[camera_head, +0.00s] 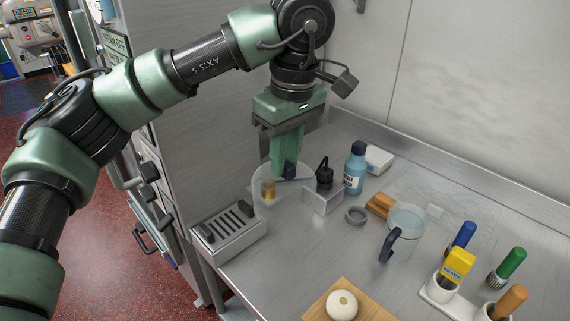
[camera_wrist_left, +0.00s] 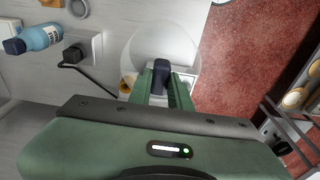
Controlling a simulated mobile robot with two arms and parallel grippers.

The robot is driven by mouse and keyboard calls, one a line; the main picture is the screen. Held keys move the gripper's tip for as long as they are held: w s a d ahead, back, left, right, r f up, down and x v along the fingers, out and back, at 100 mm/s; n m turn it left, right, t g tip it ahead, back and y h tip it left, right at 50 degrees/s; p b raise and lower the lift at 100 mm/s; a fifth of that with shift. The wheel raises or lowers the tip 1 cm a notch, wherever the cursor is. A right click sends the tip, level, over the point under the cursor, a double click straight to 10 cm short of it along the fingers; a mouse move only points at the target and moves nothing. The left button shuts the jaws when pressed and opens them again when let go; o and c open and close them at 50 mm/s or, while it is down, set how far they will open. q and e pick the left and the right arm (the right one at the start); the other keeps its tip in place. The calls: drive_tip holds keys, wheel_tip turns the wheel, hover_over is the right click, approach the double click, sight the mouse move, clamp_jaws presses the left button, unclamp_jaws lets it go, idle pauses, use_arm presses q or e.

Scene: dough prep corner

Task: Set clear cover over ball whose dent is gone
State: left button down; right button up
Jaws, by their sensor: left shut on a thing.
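My left gripper (camera_head: 289,172) is shut on the dark blue handle of a clear, see-through round cover (camera_head: 262,199). The cover is at the back left of the steel counter; I cannot tell whether it touches the surface. In the left wrist view the dark handle sits between the fingers (camera_wrist_left: 161,80), with the clear round cover (camera_wrist_left: 143,42) beyond them. A small tan thing (camera_head: 268,190) shows through or beside the cover. A pale dough ball (camera_head: 342,303) with a small dark dent on top sits on a wooden board (camera_head: 372,309) at the front, uncovered. My right gripper is out of view.
A slotted metal box (camera_head: 230,235) stands at the counter's left edge. A blue bottle (camera_head: 354,168), a metal block (camera_head: 322,200), a grey ring (camera_head: 356,214) and a clear jug (camera_head: 407,222) stand right of the gripper.

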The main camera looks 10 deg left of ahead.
use_arm(q)
drive_tip(key=shift+r, duration=0.1)
wheel_tip(320, 180, up, 5)
drive_tip(key=p, duration=0.4)
drive_tip(key=shift+f, duration=0.25)
